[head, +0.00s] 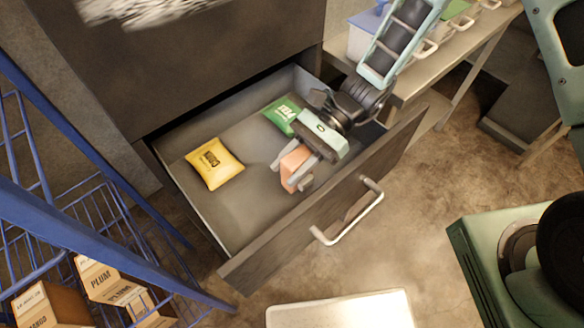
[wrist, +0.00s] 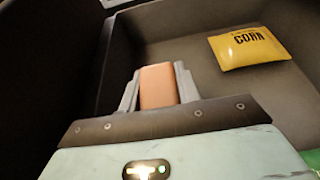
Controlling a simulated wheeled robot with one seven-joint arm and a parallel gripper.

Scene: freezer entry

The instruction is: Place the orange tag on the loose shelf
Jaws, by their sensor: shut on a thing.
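The orange tag (head: 293,168) is a small orange block held between the fingers of my gripper (head: 294,172). In the head view it is inside the open drawer (head: 225,215), toward its right front. In the wrist view the tag (wrist: 158,87) sits between both fingers of my gripper (wrist: 157,92), with the drawer floor behind it. Whether it touches the floor I cannot tell. I cannot identify a loose shelf for certain; a pale flat panel (head: 342,311) shows at the bottom edge of the head view.
A yellow CORN bag (head: 215,164) and a green bag (head: 284,115) lie in the drawer. The drawer front with its handle (head: 350,215) stands out over the floor. A blue wire rack (head: 60,220) with boxes is at left, a bench (head: 455,45) at upper right.

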